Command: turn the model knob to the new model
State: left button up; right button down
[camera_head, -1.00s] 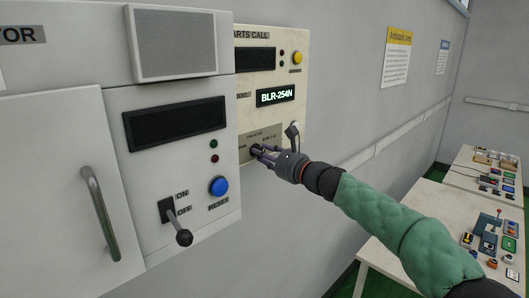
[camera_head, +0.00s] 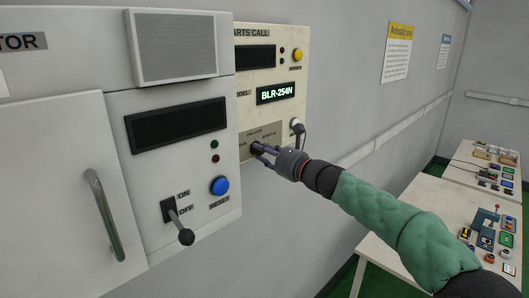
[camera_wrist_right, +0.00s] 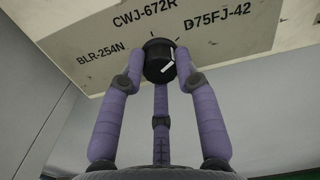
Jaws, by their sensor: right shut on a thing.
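The black model knob (camera_wrist_right: 158,62) sits on the cream parts call panel (camera_head: 286,92). In the right wrist view, labels BLR-254N, CWJ-672R and D75FJ-42 run around it from left to right. White marks show on the knob's right side; which label it points to is hard to tell. The panel's display (camera_head: 275,94) reads BLR-254N. My right gripper (camera_head: 262,150) is shut on the knob, its purple fingers around it; they also show in the wrist view (camera_wrist_right: 160,78). In the head view the fingers partly hide the knob. My left gripper is out of view.
A grey cabinet (camera_head: 60,190) stands left of the panel, with an ON/OFF lever (camera_head: 179,222) and blue reset button (camera_head: 219,186) close by. A plug (camera_head: 297,126) sits right of the knob. Tables with devices (camera_head: 440,215) stand at the right.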

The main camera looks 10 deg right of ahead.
jog(key=shift+f, duration=0.1)
jog(key=c, duration=0.9)
grip_release()
jog(key=v, duration=1.2)
